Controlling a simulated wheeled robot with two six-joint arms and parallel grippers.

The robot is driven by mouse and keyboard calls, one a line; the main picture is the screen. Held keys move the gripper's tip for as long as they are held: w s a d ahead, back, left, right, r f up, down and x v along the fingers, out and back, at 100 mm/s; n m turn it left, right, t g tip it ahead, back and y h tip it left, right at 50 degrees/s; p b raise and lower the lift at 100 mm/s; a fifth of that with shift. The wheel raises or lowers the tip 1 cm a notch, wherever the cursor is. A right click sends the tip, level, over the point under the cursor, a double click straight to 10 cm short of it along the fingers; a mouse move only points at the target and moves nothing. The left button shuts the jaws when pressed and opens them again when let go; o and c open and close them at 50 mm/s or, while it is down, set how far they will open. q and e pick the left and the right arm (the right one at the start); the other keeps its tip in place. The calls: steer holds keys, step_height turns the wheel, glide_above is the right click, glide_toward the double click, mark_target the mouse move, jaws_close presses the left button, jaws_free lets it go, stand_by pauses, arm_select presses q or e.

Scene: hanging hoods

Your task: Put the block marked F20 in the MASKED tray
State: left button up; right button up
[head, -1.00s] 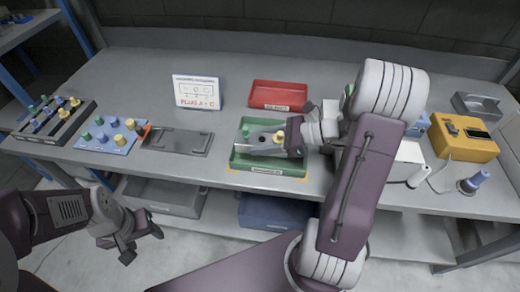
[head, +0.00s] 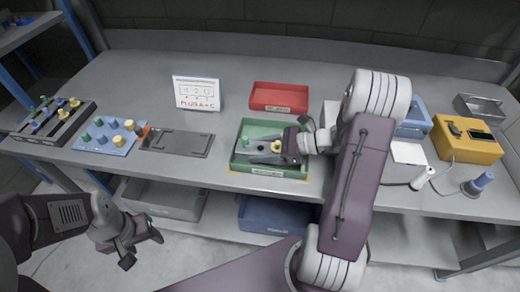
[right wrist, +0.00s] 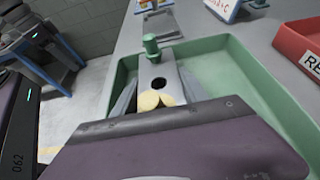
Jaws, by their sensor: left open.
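A grey block (right wrist: 157,72) with a green peg and a yellow peg sits inside the green tray (right wrist: 238,62). The block also shows in the head view (head: 262,146), and so does the green tray (head: 240,166). Its marking is not readable, nor is the tray's front label. My right gripper (head: 270,158) is low in the tray, its fingers spread on either side of the block, and it looks open. In the right wrist view its body hides the block's near end. My left gripper (head: 142,245) is open and empty, over the floor in front of the table.
A red tray (head: 279,97) stands behind the green one. A sign (head: 197,92), a grey plate (head: 177,141), a blue peg board (head: 108,136) and a black rack (head: 50,118) are at the left. A yellow box (head: 467,140) stands at the right. Bins sit below the table.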

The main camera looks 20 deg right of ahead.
steer(key=o, duration=0.4)
steer(key=shift+r, duration=0.2)
steer(key=p+v, duration=0.2)
steer(key=v, duration=1)
steer(key=shift+w+r, duration=0.1)
